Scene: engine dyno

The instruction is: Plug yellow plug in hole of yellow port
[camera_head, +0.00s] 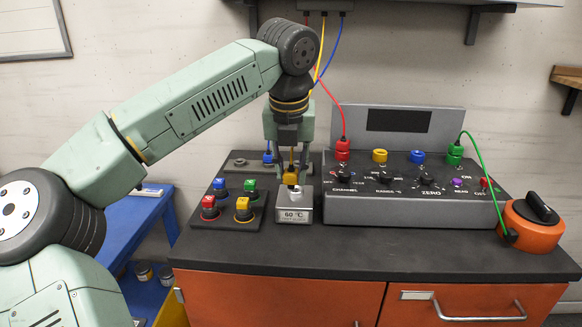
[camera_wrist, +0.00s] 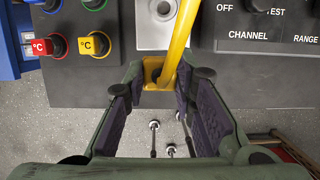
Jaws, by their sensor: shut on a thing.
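My gripper (camera_head: 290,165) is shut on the yellow plug (camera_head: 291,177), low over the left part of the bench. In the wrist view the yellow plug (camera_wrist: 153,72) sits between the fingers of my gripper (camera_wrist: 160,88), with its yellow cable rising past them. The plug's lower end is at or just above the metal 60 °C block (camera_head: 295,214); I cannot tell if it touches. The yellow port (camera_head: 380,155) stands on top of the grey console (camera_head: 345,212), to the right of my gripper. No cable shows in it, and its hole is not clearly visible.
On the console, the red port (camera_head: 343,150) and green port (camera_head: 455,153) carry cables; the blue port (camera_head: 417,157) shows none. Colored °C blocks (camera_wrist: 95,44) stand left of the gripper. A blue plug (camera_head: 267,157) stands behind it. An orange knob unit (camera_head: 531,226) is far right.

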